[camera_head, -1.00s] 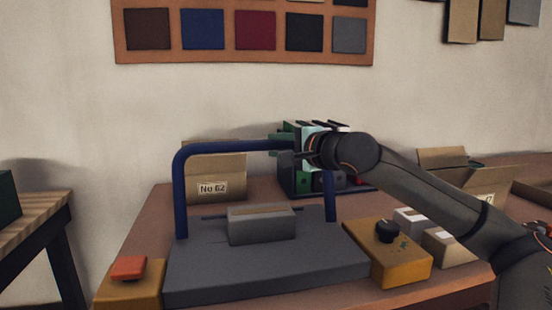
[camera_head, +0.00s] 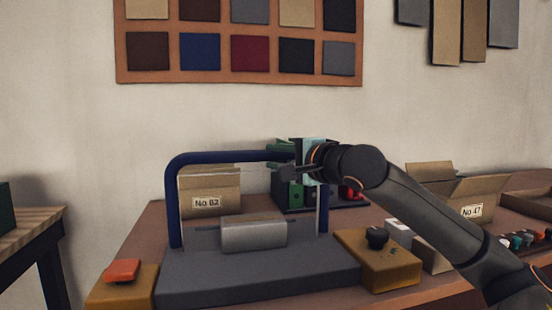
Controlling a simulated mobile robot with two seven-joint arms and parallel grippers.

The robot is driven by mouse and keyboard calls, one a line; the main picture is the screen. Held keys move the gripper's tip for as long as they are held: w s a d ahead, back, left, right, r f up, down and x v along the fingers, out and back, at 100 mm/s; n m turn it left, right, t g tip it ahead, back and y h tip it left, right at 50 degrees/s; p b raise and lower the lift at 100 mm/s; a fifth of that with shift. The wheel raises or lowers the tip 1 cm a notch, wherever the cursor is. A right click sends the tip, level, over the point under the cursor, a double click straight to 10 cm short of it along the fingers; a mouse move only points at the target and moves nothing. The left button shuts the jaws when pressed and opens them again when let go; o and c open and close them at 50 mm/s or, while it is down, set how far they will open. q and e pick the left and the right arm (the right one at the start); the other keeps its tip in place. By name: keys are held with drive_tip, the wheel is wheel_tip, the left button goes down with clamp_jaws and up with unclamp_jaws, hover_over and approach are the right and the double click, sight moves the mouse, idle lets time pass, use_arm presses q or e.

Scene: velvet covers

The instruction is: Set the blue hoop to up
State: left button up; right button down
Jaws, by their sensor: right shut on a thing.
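The blue hoop (camera_head: 225,156) stands raised on the grey block-like base (camera_head: 250,275), with its left leg upright and its top bar running across. A pale grey block (camera_head: 254,233) sits on the base, inside the hoop's span. My right gripper (camera_head: 288,172) is shut on the hoop at the right end of its top bar. The gripper hides that corner, and the right leg shows below it. My left gripper is not in view.
An orange box with a red button (camera_head: 123,270) is left of the base. A yellow box with a black knob (camera_head: 377,238) is right of it. Behind are a No 62 carton (camera_head: 207,203) and a dark rack (camera_head: 298,193). A No 47 carton (camera_head: 470,211) lies right.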

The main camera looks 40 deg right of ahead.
drive_tip(key=shift+w+f, duration=0.15)
drive_tip(key=shift+f, duration=0.4)
drive_tip(key=c, duration=0.8)
unclamp_jaws()
drive_tip(key=shift+c, duration=0.2)
drive_tip(key=shift+o, duration=1.2)
drive_tip(key=shift+r, duration=0.1)
drive_tip(key=shift+d+r, duration=0.1)
